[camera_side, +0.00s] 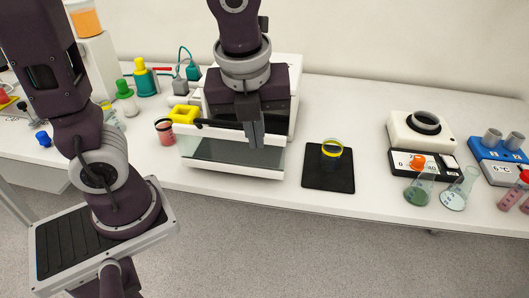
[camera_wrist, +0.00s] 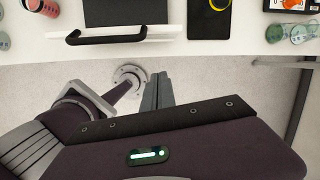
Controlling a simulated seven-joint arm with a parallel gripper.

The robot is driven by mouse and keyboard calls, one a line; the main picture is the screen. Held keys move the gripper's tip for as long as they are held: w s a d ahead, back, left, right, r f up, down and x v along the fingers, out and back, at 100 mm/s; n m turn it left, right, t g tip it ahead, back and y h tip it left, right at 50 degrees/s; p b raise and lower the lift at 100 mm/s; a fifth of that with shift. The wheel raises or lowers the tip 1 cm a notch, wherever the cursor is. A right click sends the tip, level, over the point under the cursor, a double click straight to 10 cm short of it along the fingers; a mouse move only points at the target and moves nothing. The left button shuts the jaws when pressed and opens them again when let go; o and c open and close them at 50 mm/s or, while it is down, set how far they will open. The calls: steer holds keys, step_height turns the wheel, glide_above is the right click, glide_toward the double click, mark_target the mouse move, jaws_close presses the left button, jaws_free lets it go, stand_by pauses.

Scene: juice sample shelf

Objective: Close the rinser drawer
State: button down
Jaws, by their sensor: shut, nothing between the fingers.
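The rinser (camera_side: 280,85) is a white box at the back of the bench in the side view, partly hidden by my arm. A black bar handle (camera_wrist: 105,38) shows on the drawer in the wrist view. My gripper (camera_side: 258,142) is shut and empty, fingers pointing down by the right part of the drawer. In the wrist view the gripper (camera_wrist: 157,90) appears apart from the handle, below and right of it.
A black mat (camera_side: 328,180) with a yellow-rimmed cup (camera_side: 332,148) lies right of the drawer. A red-filled cup (camera_side: 165,132) and a yellow block (camera_side: 184,114) are close on its left. Flasks and devices stand further right. The bench front edge is clear.

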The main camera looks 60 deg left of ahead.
steer(key=w+a+f+m, duration=0.1)
steer(key=w+a+f, duration=0.1)
steer(key=f, duration=0.3)
steer(key=w+a+f+m, duration=0.1)
steer(key=w+a+f, duration=0.1)
steer(key=f, duration=0.3)
steer(key=shift+w+f, duration=0.25)
steer(key=shift+w, duration=0.4)
steer(key=w+a, duration=1.1)
steer(key=shift+w+a, duration=0.1)
steer(key=shift+a, duration=0.05)
steer(key=shift+w+a, duration=0.25)
